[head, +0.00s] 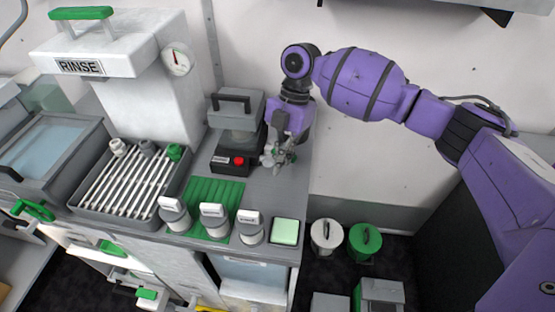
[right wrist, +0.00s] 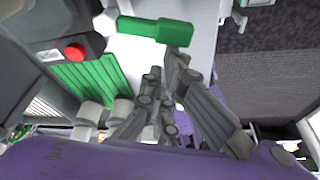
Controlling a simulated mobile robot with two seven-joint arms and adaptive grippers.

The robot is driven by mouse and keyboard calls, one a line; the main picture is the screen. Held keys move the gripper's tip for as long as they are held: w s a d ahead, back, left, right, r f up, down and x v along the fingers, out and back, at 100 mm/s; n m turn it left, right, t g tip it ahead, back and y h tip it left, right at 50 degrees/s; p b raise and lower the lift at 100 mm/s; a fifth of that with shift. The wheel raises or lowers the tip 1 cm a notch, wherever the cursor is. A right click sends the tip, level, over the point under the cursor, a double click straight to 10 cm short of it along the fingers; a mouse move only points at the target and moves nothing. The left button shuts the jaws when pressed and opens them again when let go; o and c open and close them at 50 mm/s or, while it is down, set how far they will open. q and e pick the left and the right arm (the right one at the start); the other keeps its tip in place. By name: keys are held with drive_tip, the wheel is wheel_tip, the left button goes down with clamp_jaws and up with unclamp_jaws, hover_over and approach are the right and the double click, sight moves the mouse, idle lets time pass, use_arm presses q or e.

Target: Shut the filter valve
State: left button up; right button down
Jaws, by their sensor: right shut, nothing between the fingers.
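My right gripper (head: 284,153) hangs low over the grey counter, to the right of the black box with a red button. It is shut and empty. In the right wrist view its fingers (right wrist: 165,72) point up the picture, close to a green lever (right wrist: 158,30). The lever lies crosswise just beyond the fingertips; whether they touch cannot be told. It may be the filter valve's handle, but no label shows. In the head view the gripper mostly hides that spot. My left gripper is not in view.
A grey machine with a red button (head: 238,161) stands close left of the gripper. White-topped cups (head: 212,219) line the front by a green mat (head: 207,188). Two lidded bins (head: 327,236) stand on the floor.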

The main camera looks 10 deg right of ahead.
drive_tip(key=shift+w+d, duration=0.1)
drive_tip(key=shift+d, duration=0.35)
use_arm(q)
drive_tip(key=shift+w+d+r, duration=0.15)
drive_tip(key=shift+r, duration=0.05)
use_arm(e)
drive_tip(key=shift+w+d, duration=0.25)
drive_tip(key=shift+d, duration=0.25)
drive_tip(key=shift+w+d, duration=0.1)
drive_tip(key=shift+d, duration=0.05)
